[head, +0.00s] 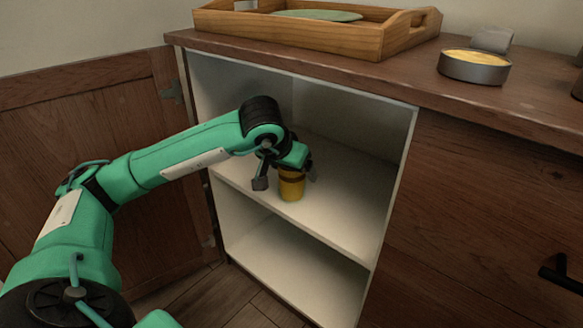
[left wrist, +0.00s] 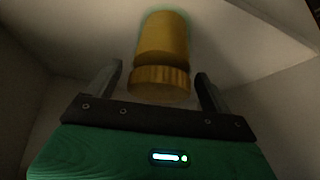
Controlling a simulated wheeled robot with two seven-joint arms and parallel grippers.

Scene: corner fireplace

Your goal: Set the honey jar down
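The honey jar (head: 291,188) is yellow-orange with a darker band and stands upright on the middle shelf (head: 340,215) inside the open cabinet. My left gripper (head: 286,177) is at the jar's top, inside the cabinet opening. Its fingers are spread wide. In the left wrist view, the jar (left wrist: 163,40) has its ribbed lid toward the open left gripper (left wrist: 160,85), with a gap between the lid and each finger. The gripper covers the jar's top in the head view. My right gripper is not in view.
The cabinet door (head: 90,150) stands open at the left. On the countertop (head: 400,80) are a wooden tray (head: 385,42) with a green plate (head: 318,15) and a round tin (head: 474,68) with yellow contents. The lower compartment looks empty. The shelf right of the jar is clear.

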